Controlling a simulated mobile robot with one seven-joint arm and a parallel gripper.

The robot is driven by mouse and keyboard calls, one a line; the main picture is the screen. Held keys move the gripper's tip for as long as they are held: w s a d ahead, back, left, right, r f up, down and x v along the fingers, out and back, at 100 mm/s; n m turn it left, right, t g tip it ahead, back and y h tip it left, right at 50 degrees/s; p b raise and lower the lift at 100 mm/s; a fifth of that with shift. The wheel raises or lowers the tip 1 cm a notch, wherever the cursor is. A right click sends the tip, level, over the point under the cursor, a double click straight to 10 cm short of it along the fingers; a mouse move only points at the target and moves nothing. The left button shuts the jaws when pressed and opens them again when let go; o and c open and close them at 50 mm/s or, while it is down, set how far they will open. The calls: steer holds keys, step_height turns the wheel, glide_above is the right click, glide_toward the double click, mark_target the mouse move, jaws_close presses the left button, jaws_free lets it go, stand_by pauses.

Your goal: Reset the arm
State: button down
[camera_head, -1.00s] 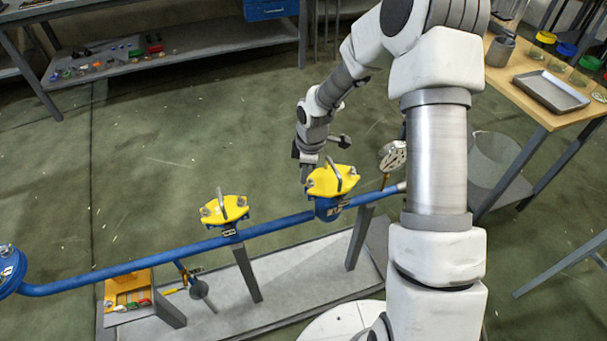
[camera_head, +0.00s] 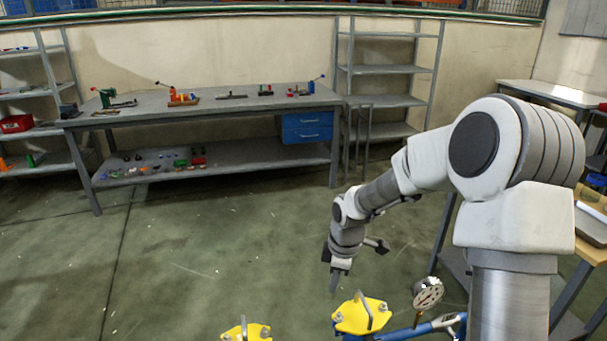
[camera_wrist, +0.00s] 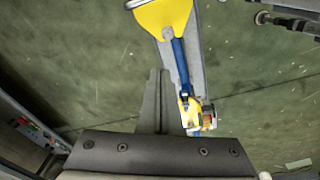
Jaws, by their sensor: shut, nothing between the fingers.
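My arm rises on the right of the head view and bends left and down. My gripper (camera_head: 334,281) is shut and empty, pointing down just above and left of a yellow valve top with a metal handle (camera_head: 358,314). In the wrist view, my gripper (camera_wrist: 158,76) has its fingers together over the floor, beside the blue pipe (camera_wrist: 182,68). A yellow piece (camera_wrist: 160,14) shows at the top of that view. I see a gap between my gripper and the valve in the head view.
A second yellow valve top (camera_head: 246,332) is cut off at the bottom edge. A pressure gauge (camera_head: 428,293) stands right of the first. A grey workbench (camera_head: 210,105) with tools and a blue drawer unit (camera_head: 307,127) stands at the back. The floor (camera_head: 230,240) between is open.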

steer(key=s+d+r+m+t+h+p, duration=0.1)
steer(key=s+d+r+m+t, duration=0.1)
steer(key=s+r+m, duration=0.6)
steer(key=s+d+r+m+t+h+p, duration=0.1)
steer(key=s+d+r+m, duration=0.2)
steer(key=s+r, duration=0.85)
steer(key=s+r+m+t+y+p, duration=0.1)
steer(key=s+r+m, duration=0.3)
steer(key=s+r, duration=0.1)
steer(key=shift+s+r+m, duration=0.3)
steer(key=shift+s+m, duration=0.1)
steer(key=shift+a, duration=0.1)
